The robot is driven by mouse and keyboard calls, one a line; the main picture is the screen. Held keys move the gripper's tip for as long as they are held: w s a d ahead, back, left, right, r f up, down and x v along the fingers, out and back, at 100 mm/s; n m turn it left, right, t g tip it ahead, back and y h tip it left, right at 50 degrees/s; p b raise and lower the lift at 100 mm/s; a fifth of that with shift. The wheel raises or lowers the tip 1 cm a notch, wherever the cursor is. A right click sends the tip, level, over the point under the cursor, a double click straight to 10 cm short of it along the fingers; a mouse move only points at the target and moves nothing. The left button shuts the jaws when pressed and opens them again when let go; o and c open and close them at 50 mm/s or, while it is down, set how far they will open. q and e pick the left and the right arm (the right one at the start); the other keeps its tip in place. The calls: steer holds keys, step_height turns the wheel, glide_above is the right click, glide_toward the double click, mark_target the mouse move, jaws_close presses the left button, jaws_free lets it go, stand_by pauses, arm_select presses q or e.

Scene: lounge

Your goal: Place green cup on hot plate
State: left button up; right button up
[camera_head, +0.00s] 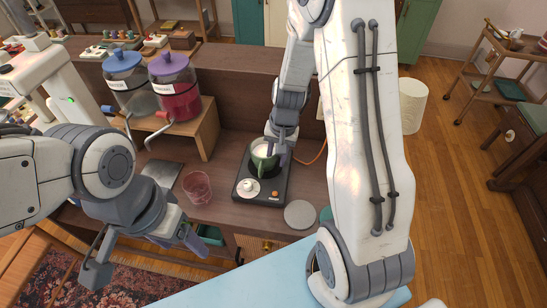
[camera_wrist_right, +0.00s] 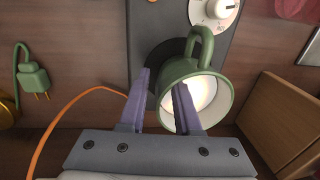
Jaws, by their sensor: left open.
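The green cup (camera_head: 262,163), with pale contents, is over the burner of the black hot plate (camera_head: 245,198) in the head view. In the right wrist view the cup (camera_wrist_right: 207,70) has its handle toward the hot plate's white dial (camera_wrist_right: 213,10). My right gripper (camera_head: 279,150) is at the cup. Its fingers (camera_wrist_right: 163,95) stand apart, one overlapping the cup's opening and the other beside its outer wall. I cannot tell whether they press on the wall, or whether the cup fully rests on the burner. My left gripper (camera_head: 146,257) is open and empty at the lower left.
A pinkish glass (camera_head: 197,187) stands left of the hot plate. Two drink dispensers (camera_head: 175,88) stand on a wooden riser (camera_head: 208,132) behind it. A grey disc (camera_head: 300,214) lies at the front right. An orange cord and green plug (camera_wrist_right: 33,78) are near my right gripper.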

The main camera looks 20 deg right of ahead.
steer(key=shift+r, duration=0.1)
steer(key=shift+r, duration=0.3)
step_height(320, 180, up, 11)
steer(key=d, duration=0.1)
steer(key=s+a+r+n, duration=0.3)
steer(key=s+a+n, duration=0.4)
steer(key=a, duration=0.5)
steer(key=s+a+n, duration=0.3)
steer(key=s, duration=0.4)
steer(key=s+a+r+n, duration=0.1)
steer(key=s+a+n, duration=0.2)
steer(key=s, duration=0.4)
steer(key=shift+n+g+p, duration=0.4)
steer(key=shift+n, duration=0.2)
